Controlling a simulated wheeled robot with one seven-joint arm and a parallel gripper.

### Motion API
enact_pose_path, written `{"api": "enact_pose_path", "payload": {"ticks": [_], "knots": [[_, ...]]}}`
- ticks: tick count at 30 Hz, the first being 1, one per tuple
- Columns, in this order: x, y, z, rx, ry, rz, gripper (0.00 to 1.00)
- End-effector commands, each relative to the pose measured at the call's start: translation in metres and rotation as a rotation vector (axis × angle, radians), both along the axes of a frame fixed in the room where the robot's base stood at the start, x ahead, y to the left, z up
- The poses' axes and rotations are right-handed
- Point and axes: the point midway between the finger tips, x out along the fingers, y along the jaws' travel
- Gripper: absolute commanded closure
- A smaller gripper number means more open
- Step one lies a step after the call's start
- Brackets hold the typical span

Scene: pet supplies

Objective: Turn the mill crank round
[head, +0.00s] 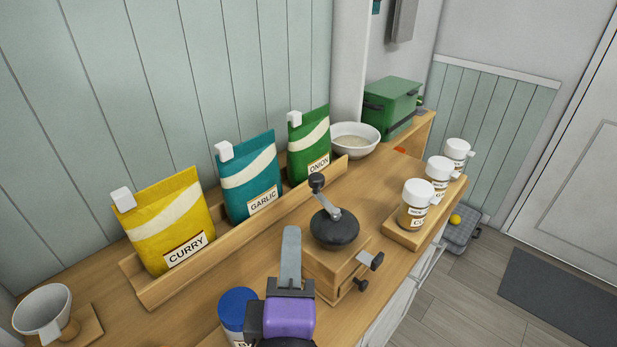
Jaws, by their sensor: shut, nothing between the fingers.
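The mill has a wooden box body (330,265) and a black dome top (334,230), and stands upright on the wooden counter. Its grey metal crank (327,202) runs from the dome toward the back left and ends in a black knob (317,182). Two dark knobs stick out on the box's right side, one above the other. My gripper (291,232), with a grey finger and purple body, is just left of the mill and in front. It is shut and empty, apart from the crank knob in the picture. The gripper hides part of the mill's left side.
Curry (168,222), garlic (250,180) and onion (309,150) bags stand in a wooden rack behind. White-lidded jars (414,210) line a tray at right. A blue-lidded jar (238,305) is beside my gripper. A bowl (356,139) and green box (392,103) are farther back.

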Motion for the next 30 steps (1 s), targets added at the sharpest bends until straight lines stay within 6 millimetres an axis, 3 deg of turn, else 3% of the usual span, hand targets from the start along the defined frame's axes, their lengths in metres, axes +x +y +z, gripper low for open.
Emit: {"api": "enact_pose_path", "payload": {"ticks": [5, 10, 26, 30], "knots": [[-0.026, -0.003, -0.005, -0.083, 0.017, 0.035, 1.00], [-0.021, -0.001, -0.006, -0.098, 0.018, 0.040, 1.00], [0.075, 0.010, -0.004, -0.096, 0.016, 0.037, 1.00], [0.090, -0.005, -0.005, -0.095, 0.019, 0.036, 1.00]]}}
